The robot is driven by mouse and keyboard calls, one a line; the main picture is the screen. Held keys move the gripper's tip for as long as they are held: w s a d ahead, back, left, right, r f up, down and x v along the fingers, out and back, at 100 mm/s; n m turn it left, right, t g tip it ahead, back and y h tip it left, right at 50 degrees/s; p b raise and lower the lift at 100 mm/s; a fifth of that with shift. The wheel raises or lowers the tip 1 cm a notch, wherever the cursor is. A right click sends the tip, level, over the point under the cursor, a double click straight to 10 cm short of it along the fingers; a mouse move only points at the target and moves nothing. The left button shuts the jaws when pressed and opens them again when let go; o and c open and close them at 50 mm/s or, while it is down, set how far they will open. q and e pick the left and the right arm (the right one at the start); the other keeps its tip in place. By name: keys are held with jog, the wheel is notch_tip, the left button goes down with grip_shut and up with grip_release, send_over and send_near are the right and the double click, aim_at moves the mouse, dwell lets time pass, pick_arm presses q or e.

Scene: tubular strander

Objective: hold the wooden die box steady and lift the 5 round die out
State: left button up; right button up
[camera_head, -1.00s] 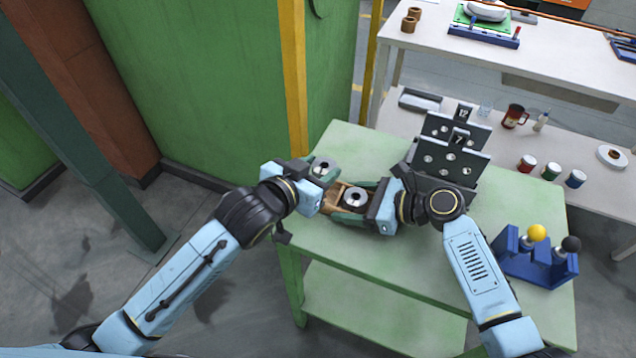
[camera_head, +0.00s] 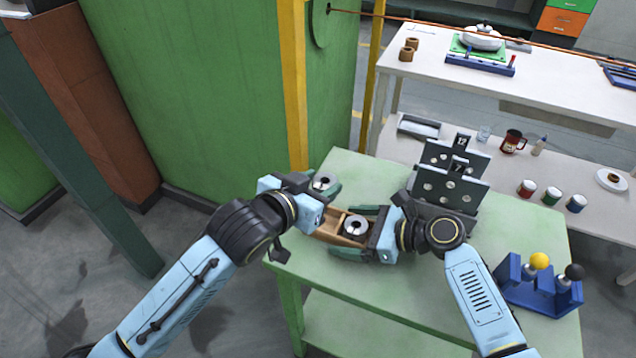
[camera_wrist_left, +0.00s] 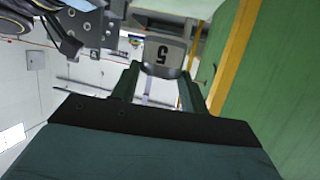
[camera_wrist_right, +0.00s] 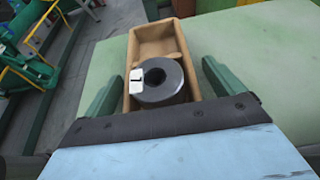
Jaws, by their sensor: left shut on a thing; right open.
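My left gripper (camera_head: 324,186) is shut on a round grey die (camera_head: 325,180) with a centre hole. It holds it above the far-left end of the wooden die box (camera_head: 328,232). In the left wrist view the die's label reads 5 (camera_wrist_left: 163,54), between the fingers. The box lies on the green table, with a second round die (camera_head: 355,227) inside its near-right end.
A dark stand with numbered plates (camera_head: 447,184) is to the right of the box. A blue holder with yellow and black knobs (camera_head: 538,283) stands at the table's right. A yellow post (camera_head: 295,90) and green cabinet (camera_head: 200,90) rise behind the left arm.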

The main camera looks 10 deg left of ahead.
jog(key=v, duration=0.6)
jog(key=shift+d, duration=0.15)
jog(key=shift+s+d+r, duration=0.2)
jog(key=shift+d+r, duration=0.2)
jog(key=shift+d, duration=0.1)
